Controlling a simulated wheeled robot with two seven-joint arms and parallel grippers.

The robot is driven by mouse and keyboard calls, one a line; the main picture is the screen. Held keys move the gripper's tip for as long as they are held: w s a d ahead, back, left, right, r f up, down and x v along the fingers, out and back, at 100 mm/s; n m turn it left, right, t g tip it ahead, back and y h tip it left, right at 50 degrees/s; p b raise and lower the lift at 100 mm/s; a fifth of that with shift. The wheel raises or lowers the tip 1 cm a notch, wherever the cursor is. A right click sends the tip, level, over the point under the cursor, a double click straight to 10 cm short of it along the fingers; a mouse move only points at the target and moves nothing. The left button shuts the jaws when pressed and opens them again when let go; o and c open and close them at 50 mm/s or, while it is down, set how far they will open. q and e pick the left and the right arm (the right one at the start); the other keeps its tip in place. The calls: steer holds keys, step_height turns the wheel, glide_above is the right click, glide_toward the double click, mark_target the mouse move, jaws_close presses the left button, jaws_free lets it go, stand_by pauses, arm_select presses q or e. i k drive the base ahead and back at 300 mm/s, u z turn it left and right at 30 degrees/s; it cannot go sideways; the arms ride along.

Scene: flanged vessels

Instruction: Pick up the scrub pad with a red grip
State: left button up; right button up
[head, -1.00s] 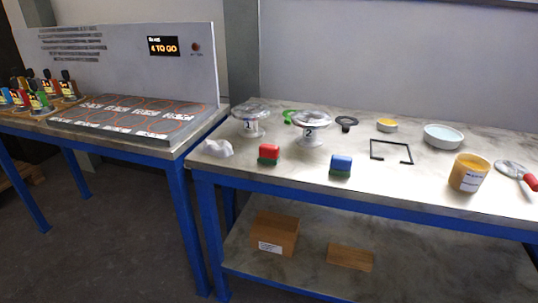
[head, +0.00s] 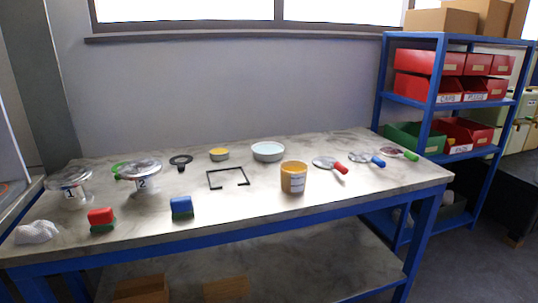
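The scrub pad with a red grip (head: 101,216) sits on the table at the front left, its green pad underneath. A similar pad with a blue grip (head: 181,207) stands to its right. Behind the red one are the flanged vessels marked 1 (head: 70,187) and 2 (head: 141,178). A crumpled white cloth (head: 36,232) lies to its left. Neither of my grippers shows in the head view.
The table (head: 330,207) also holds a black frame (head: 209,181), a yellow tub (head: 293,178), a white bowl (head: 267,151) and several round-headed tools with coloured handles (head: 340,168). A blue shelf rack (head: 437,100) with red bins stands at right.

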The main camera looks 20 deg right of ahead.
mark_target(101, 220)
steer(key=u, duration=2.15)
steer(key=i, duration=1.2)
steer(key=z, duration=1.3)
